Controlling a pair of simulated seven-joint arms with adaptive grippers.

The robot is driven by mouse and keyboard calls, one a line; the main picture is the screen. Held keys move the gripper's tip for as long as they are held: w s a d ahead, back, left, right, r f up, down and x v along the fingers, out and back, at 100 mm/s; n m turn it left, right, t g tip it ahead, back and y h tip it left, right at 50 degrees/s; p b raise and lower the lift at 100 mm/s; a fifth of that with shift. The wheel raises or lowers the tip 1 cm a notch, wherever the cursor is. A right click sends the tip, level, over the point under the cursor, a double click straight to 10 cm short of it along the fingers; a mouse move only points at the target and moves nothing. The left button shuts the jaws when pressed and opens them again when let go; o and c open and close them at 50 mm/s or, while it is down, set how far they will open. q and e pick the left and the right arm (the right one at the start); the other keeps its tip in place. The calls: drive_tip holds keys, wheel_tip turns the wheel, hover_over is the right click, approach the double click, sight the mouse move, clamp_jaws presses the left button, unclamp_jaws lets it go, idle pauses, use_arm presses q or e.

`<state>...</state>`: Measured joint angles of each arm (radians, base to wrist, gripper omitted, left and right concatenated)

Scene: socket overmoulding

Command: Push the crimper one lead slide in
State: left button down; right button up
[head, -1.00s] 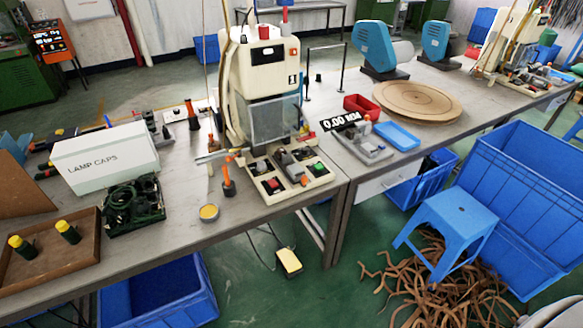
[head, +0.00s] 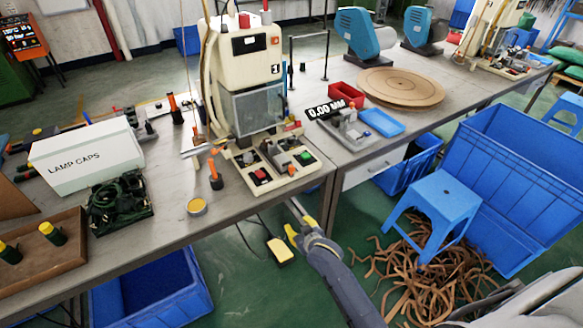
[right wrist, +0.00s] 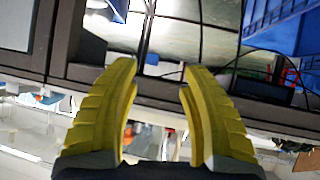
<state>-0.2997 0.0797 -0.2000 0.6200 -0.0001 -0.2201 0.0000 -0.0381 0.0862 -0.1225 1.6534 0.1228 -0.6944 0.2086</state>
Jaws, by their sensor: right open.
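The crimper (head: 238,62) is a cream press marked 1, with a clear guard, standing on the grey bench in the head view. A cream base (head: 285,178) projects from its front, with a red button on the left and a green one on the right. A grey slide-like block (head: 275,151) sits between them; I cannot tell how far in it is. My right gripper (head: 301,227) has yellow fingers and is in front of the bench edge, apart from the base. In the right wrist view the gripper (right wrist: 160,82) is open with nothing between its fingers. My left gripper is not in view.
The bench edge (head: 221,223) lies between my right gripper and the crimper. A yellow tin (head: 197,206) and an orange-handled tool (head: 215,176) stand left of the base. A yellow pedal (head: 280,251) and a blue stool (head: 435,205) are on the floor.

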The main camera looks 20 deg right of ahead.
wheel_tip(320, 180, up, 12)
drive_tip(key=w+t, duration=0.2)
drive_tip(key=m+h, duration=0.1)
drive_tip(key=m, duration=0.2)
approach(292, 168)
drive_tip(key=x, duration=1.1)
drive_tip(key=shift+d, duration=0.1)
clamp_jaws()
